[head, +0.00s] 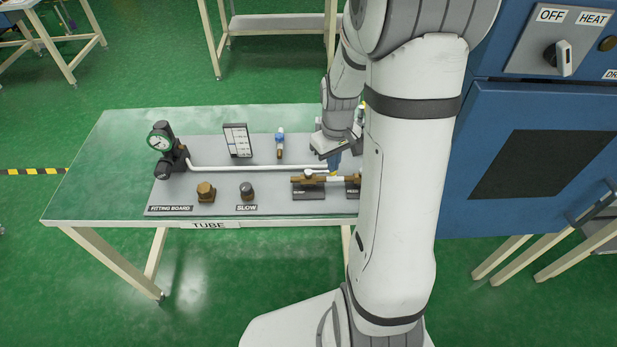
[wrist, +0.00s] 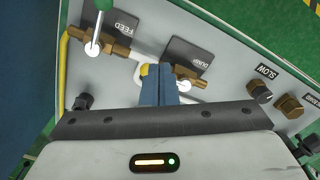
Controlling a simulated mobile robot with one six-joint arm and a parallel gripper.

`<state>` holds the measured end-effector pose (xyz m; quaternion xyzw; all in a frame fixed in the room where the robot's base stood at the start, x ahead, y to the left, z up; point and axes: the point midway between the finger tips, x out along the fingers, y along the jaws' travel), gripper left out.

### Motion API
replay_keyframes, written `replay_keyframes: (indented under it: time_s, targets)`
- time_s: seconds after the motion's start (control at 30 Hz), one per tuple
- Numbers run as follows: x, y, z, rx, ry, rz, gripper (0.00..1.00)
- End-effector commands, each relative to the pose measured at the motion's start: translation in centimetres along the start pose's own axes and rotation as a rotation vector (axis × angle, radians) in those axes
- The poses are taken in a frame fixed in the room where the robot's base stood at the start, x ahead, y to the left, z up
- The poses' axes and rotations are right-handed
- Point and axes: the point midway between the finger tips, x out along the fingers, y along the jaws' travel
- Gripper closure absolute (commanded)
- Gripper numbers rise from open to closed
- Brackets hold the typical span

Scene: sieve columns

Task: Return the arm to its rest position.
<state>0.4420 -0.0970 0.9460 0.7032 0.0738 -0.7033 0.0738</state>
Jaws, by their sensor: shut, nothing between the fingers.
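My arm (head: 405,180) rises across the right half of the head view, with its wrist bent down over the fitting board. My gripper (head: 333,162) is shut and empty above the board, beside the brass valve at its right part. In the wrist view the shut blue fingers of my gripper (wrist: 158,72) point at the board between the FEED and DUMP labels. The brass DUMP valve (wrist: 188,76) is just to the right of the fingertips. I cannot tell whether they touch it.
The fitting board (head: 225,189) lies on a green-topped table (head: 110,160) and carries a gauge (head: 158,142) and a pipe. The FEED valve (wrist: 110,43) has a green-knobbed lever (wrist: 100,20). A blue cabinet (head: 470,200) stands close right of my arm. The table's left end is clear.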

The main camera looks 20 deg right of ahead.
Motion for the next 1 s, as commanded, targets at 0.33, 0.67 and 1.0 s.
replay_keyframes:
  time_s: [0.33,0.67,1.0]
  targets:
    - [-1.2,0.0,0.0,0.000,0.000,0.000,1.00]
    - [-1.2,0.0,0.0,0.000,0.000,0.000,1.00]
    - [-9.0,-4.6,2.6,0.066,0.097,0.034,1.00]
